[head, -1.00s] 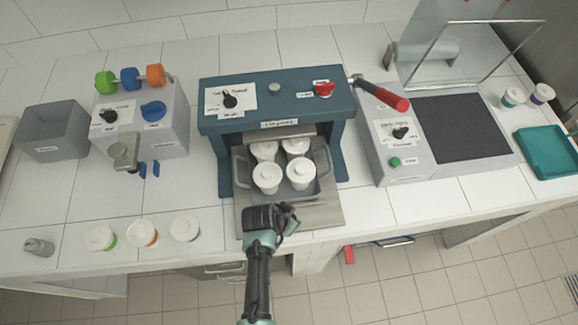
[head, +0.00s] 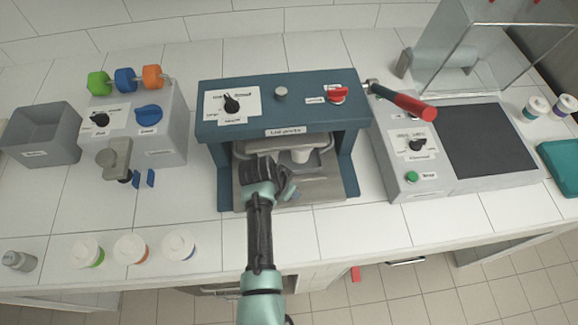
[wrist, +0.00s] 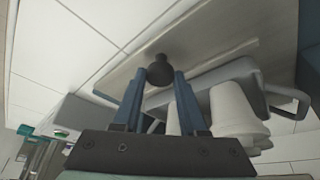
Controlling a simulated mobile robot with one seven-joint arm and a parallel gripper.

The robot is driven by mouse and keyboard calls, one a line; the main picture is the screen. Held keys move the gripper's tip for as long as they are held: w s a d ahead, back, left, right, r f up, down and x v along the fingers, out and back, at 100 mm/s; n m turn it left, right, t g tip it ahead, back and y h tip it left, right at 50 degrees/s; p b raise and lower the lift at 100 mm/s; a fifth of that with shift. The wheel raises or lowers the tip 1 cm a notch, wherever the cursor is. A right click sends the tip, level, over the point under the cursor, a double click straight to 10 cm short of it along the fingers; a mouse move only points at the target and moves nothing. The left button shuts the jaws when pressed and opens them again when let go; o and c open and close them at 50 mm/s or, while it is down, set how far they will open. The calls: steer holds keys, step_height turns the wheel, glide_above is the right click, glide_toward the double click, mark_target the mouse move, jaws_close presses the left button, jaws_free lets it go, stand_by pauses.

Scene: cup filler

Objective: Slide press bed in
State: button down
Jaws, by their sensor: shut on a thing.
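The blue lid press (head: 278,105) stands mid-counter in the head view. Its grey bed (head: 325,188) lies mostly under the press, its front part showing between the legs. A grey tray (head: 328,160) sits on the bed, holding white cups (head: 301,156) partly hidden by the press top and my arm. My gripper (head: 283,183) is at the bed's front. In the wrist view my gripper (wrist: 158,85) has its fingers on a dark round knob (wrist: 159,70) at the bed's edge and is shut on it. White cups (wrist: 232,110) show beside the fingers.
Three lidded cups (head: 131,248) stand at the front left of the counter. A dispenser (head: 140,130) and a grey bin (head: 40,135) are to the left. A red-handled lever (head: 413,107) sticks out right of the press, over a machine with a dark pad (head: 485,138).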

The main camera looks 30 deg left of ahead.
steer(key=shift+w+a+r, duration=0.2)
steer(key=shift+w+r, duration=0.05)
steer(key=c, duration=0.7)
jaws_free()
steer(key=shift+a, duration=0.1)
steer(key=shift+o, duration=1.3)
steer(key=shift+s+f, duration=0.1)
steer(key=d+b+v, duration=0.1)
steer(key=v, duration=1.2)
steer(key=shift+a, duration=0.3)
